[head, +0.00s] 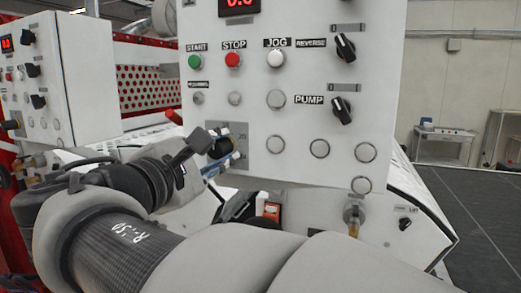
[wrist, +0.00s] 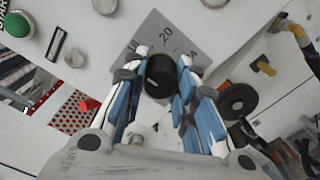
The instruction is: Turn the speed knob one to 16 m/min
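The black speed knob (wrist: 160,78) sits on a grey dial plate (wrist: 168,36) in the wrist view. The number 20 shows on the plate above the knob, with other figures partly hidden. My gripper (wrist: 163,60) has its white and blue fingers on both sides of the knob, and they appear to touch it. In the head view my gripper (head: 222,146) is at the lower left of the white panel, over the dial plate (head: 243,138). The knob's pointer cannot be read clearly. A red display (head: 238,3) at the top edge shows 0.0, partly cut off.
On the panel, a green start button (head: 195,61), a red stop button (head: 233,60), a white jog button (head: 275,58), a reverse switch (head: 345,47) and a pump switch (head: 341,110) lie near my gripper.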

